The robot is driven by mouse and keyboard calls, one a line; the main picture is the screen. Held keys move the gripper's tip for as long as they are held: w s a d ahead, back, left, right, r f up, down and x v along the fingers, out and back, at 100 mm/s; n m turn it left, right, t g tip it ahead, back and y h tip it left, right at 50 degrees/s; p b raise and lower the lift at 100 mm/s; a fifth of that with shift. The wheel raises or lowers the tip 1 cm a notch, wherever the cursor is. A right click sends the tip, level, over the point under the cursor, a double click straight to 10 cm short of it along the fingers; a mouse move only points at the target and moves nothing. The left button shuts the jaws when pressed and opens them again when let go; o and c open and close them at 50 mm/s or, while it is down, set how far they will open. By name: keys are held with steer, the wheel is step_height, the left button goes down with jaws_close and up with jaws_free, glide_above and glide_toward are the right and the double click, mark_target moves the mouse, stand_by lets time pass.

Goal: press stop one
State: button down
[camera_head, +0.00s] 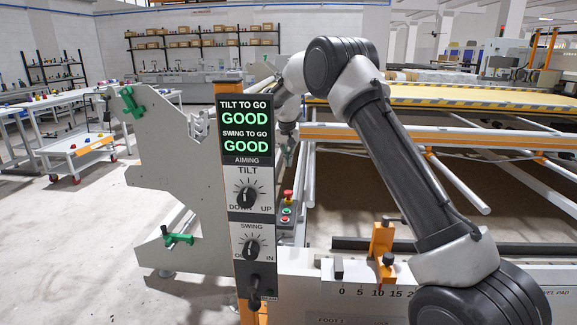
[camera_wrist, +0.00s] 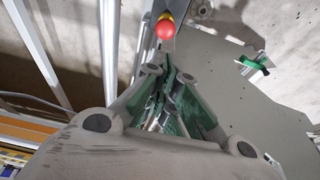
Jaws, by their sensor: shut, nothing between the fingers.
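A red mushroom button (camera_head: 287,194) tops a small grey box with smaller buttons, beside the orange post in the head view. It also shows as a red dome with a yellow collar (camera_wrist: 165,28) at the top of the wrist view. No label naming it can be read. My gripper (camera_head: 289,150) points down above the red button in the head view, with a gap between them. In the wrist view my gripper (camera_wrist: 172,72) has its green-padded fingers shut with nothing held, and the button lies beyond the tips.
A control panel (camera_head: 244,148) with TILT and SWING knobs stands on the orange post and reads GOOD twice. A grey plate with green clamps (camera_head: 178,239) stands left. A scale rail with orange stops (camera_head: 382,240) lies right. Long rails (camera_head: 450,178) run behind.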

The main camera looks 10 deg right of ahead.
mark_target(289, 190)
steer(key=x, duration=0.7)
steer(key=s+x, duration=0.1)
steer(key=x, duration=0.3)
steer(key=shift+f, duration=0.2)
steer(key=shift+w+a+f, duration=0.1)
steer(key=shift+f, duration=0.35)
steer(key=shift+f, duration=1)
steer(key=shift+r, duration=0.1)
step_height(289, 190, up, 4)
steer(key=shift+r, duration=0.1)
steer(key=v, duration=0.9)
steer(key=shift+r, duration=0.35)
